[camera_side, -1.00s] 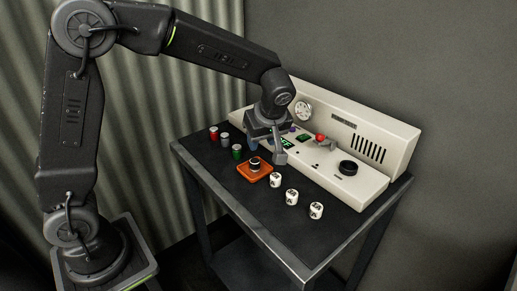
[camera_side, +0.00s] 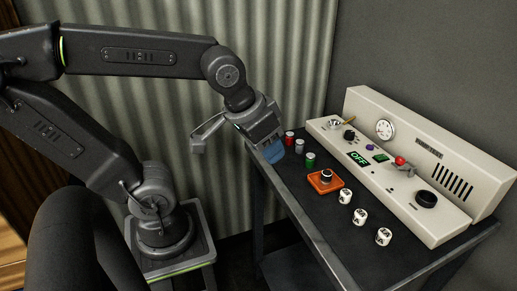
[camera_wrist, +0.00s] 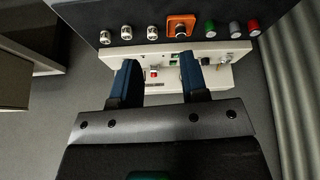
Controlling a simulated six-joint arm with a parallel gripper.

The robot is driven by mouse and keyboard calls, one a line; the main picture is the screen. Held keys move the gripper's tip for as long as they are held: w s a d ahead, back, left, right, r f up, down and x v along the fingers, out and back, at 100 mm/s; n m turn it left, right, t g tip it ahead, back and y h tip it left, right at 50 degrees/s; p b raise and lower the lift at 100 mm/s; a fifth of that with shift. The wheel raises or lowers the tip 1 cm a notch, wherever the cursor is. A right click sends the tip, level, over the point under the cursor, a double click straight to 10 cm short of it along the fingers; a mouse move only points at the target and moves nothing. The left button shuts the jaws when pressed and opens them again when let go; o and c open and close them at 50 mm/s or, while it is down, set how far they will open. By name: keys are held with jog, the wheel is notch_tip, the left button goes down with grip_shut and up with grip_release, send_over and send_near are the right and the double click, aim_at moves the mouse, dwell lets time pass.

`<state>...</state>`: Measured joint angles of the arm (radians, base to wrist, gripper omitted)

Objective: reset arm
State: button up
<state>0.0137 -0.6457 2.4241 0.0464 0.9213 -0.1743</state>
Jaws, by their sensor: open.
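The panel stands along the back of the table, with a gauge (camera_side: 385,129), a green display reading OFF (camera_side: 358,158), a red-topped switch (camera_side: 400,161) and a black knob (camera_side: 426,199).
On the table (camera_side: 300,211) are an orange tray (camera_side: 318,186) holding a dark knob, several white marked blocks (camera_side: 360,216), and red, grey and green cylinders (camera_side: 310,159). A corrugated wall stands behind my arm. Floor space lies open between my base and the table.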

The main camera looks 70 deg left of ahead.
jog(key=shift+s+d+f+m+t, duration=0.1)
jog(key=shift+s+f+m+t, duration=0.05)
jog(key=shift+s+m, duration=0.3)
jog(key=shift+s+d+f+m+t, duration=0.1)
jog(key=shift+s+m+t, duration=0.05)
jog(key=shift+s+m, duration=0.25)
